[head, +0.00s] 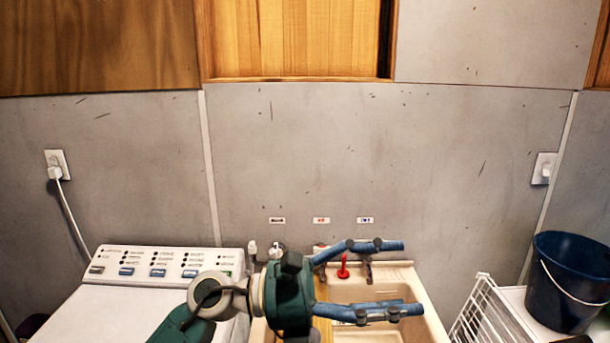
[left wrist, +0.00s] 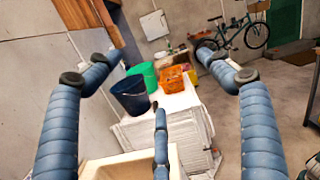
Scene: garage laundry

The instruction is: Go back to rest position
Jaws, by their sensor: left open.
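My left gripper (head: 398,278) reaches in over the utility sink (head: 408,281), with its blue fingers spread apart and nothing between them. In the left wrist view the fingers of the left gripper (left wrist: 150,78) are also spread wide and empty. A red tap handle (head: 343,267) stands at the back of the sink, behind the fingers. My dark green palm and wrist hide the left part of the sink. My right gripper is in neither view.
A white washing machine (head: 125,300) is left of the sink. A dark blue bucket (head: 566,280) stands on a white surface at right, beside a white wire rack (head: 487,312). The left wrist view adds a green bucket (left wrist: 146,75), an orange basket (left wrist: 172,80) and a bicycle (left wrist: 235,35).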

